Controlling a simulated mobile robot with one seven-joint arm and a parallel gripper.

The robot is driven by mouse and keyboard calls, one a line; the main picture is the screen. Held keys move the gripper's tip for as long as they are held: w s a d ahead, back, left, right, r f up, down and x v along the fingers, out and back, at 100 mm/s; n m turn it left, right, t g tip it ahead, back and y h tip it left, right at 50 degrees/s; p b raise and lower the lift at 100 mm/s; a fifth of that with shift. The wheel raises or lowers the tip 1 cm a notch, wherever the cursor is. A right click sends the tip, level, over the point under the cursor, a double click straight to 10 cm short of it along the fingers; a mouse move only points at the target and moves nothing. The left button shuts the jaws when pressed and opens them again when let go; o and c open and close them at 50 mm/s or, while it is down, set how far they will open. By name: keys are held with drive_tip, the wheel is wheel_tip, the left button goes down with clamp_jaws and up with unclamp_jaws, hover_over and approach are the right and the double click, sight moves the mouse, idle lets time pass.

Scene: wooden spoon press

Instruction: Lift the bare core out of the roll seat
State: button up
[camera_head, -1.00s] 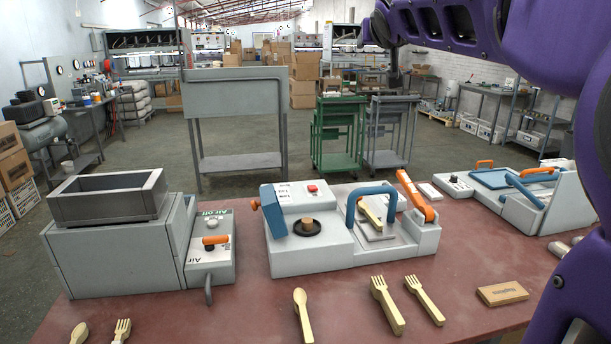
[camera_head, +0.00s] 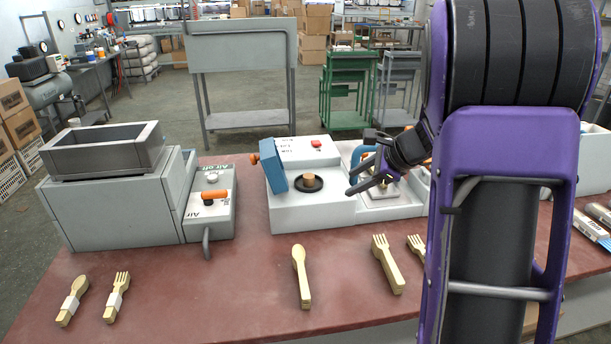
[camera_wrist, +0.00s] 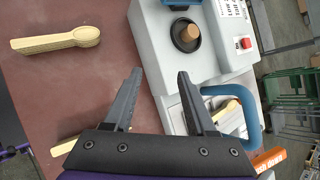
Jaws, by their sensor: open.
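The bare core (camera_head: 309,179) is a short brown cylinder standing upright in the round black roll seat (camera_head: 298,188) on the left part of the grey-white press machine (camera_head: 335,216). In the wrist view the core (camera_wrist: 189,34) and the dark seat (camera_wrist: 178,46) show at the top, beyond the fingertips. My gripper (camera_head: 352,186) is open and empty, to the right of the core in the head view, above the machine. In the wrist view my gripper (camera_wrist: 160,75) has its two dark fingers spread apart, with nothing between them.
A blue part (camera_head: 273,166) stands close to the left of the seat. A blue handle (camera_wrist: 240,100) arches at the right. Wooden spoons (camera_head: 301,272) and forks (camera_head: 387,262) lie in front on the red table (camera_head: 240,300). A grey bin machine (camera_head: 120,210) stands left.

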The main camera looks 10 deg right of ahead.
drive_tip(key=f+m+t+y, duration=0.1)
drive_tip(key=f+m, duration=0.1)
drive_tip(key=m+t+y+b, duration=0.2)
drive_tip(key=m+t, duration=0.1)
drive_tip(key=m, duration=0.2)
approach(313, 179)
drive_tip(key=x, duration=0.4)
drive_tip(key=shift+w+f, duration=0.15)
drive_tip(key=shift+w, duration=0.1)
drive_tip(key=x, duration=0.5)
drive_tip(key=shift+a+f, duration=0.1)
clamp_jaws()
